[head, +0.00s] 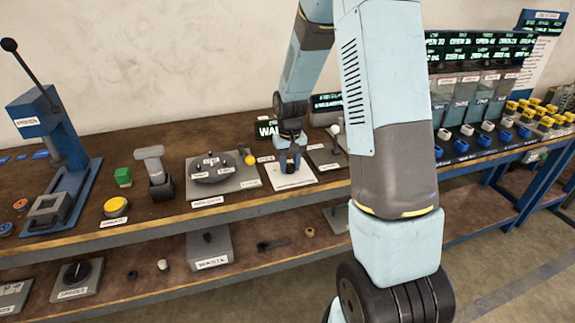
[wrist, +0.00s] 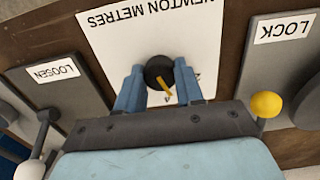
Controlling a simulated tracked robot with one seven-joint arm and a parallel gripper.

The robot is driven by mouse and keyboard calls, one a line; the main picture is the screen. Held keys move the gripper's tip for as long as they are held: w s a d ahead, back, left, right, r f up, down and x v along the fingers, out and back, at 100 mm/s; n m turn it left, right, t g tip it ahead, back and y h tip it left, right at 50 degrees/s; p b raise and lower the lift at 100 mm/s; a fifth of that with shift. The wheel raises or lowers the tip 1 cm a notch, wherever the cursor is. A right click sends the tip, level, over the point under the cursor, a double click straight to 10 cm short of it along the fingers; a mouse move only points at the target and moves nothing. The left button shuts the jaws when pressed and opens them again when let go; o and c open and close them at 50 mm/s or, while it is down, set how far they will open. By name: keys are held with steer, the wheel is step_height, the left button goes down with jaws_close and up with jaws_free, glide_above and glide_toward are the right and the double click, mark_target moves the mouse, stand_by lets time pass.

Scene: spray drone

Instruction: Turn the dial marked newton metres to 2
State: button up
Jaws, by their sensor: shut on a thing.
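The newton metres dial (wrist: 158,72) is a dark round knob with a yellow pointer line, on a white plate (wrist: 150,35) lettered NEWTON METRES, seen upside down in the wrist view. The pointer slants toward the lower right in that view. My gripper (wrist: 159,82) has its two blue fingers on either side of the knob, shut on it. The scale numbers are mostly hidden by the gripper. In the head view my gripper (head: 292,160) points down over the white plate (head: 290,178) on the bench; the knob is hidden there.
In the head view a yellow button (head: 116,207) and a blue press (head: 50,140) stand farther left.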

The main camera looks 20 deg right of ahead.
mark_target(290, 165)
steer(key=n, duration=0.4)
steer(key=shift+w+r, duration=0.1)
steer(key=shift+w, duration=0.1)
steer(key=shift+n, duration=2.1)
steer(key=o, duration=1)
steer(key=shift+s, duration=0.1)
steer(key=shift+o, duration=0.2)
step_height(290, 165, up, 14)
steer(key=shift+f, duration=0.2)
